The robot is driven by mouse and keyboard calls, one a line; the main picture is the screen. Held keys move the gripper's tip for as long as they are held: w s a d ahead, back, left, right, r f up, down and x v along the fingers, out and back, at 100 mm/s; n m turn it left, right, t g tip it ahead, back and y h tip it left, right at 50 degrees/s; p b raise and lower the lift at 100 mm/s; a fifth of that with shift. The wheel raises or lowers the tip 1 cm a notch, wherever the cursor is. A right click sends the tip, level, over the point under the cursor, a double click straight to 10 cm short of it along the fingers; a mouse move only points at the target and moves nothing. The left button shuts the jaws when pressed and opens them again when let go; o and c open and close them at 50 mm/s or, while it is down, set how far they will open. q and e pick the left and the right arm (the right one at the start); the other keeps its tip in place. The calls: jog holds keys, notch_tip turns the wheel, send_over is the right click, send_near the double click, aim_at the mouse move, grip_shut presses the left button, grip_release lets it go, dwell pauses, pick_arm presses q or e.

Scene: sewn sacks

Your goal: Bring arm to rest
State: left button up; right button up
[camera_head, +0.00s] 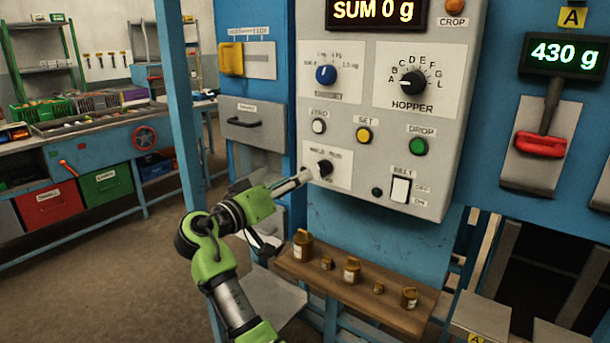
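One green-and-grey arm of mine comes up from the bottom, left of centre; I take it as my left. Its gripper (300,179) points right, toward the small black knob (325,168) low on the grey control panel (340,118). The tip looks close to the knob; I cannot tell whether it touches. The spread of the fingers is not clear from this angle, and I see nothing held. My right gripper is not in view.
Above are a blue knob (326,75), a HOPPER dial (412,83) and several buttons. Displays read SUM 0 g and 430 g. A wooden shelf (330,283) with several brass weights stands below the panel. A red-handled lever (541,145) is at right, a blue post (178,100) at left.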

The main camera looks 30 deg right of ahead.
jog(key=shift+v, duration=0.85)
